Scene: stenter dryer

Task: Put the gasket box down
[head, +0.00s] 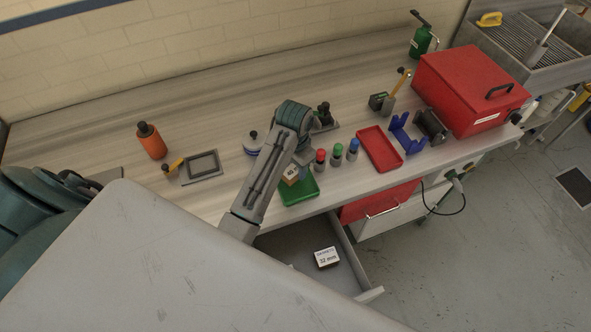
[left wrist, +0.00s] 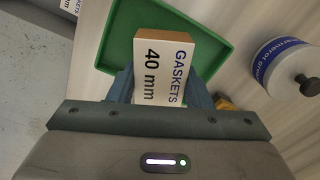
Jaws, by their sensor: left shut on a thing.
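The gasket box (head: 290,174) is a small box with a white label. In the left wrist view the box (left wrist: 163,55) reads "GASKETS 40 mm" and has a brown cardboard side. My left gripper (head: 296,168) is shut on it, with one blue-grey finger on each side in the left wrist view. The box is over the green tray (head: 301,193), which also shows behind it in the left wrist view (left wrist: 118,40). I cannot tell whether the box touches the tray. My right gripper is not in view.
Red, green and blue-capped bottles (head: 337,153) stand right of the green tray, then a red tray (head: 380,149). A white labelled tin (head: 252,143) is close on the left. A "32 mm" box (head: 327,257) lies below the bench's front edge.

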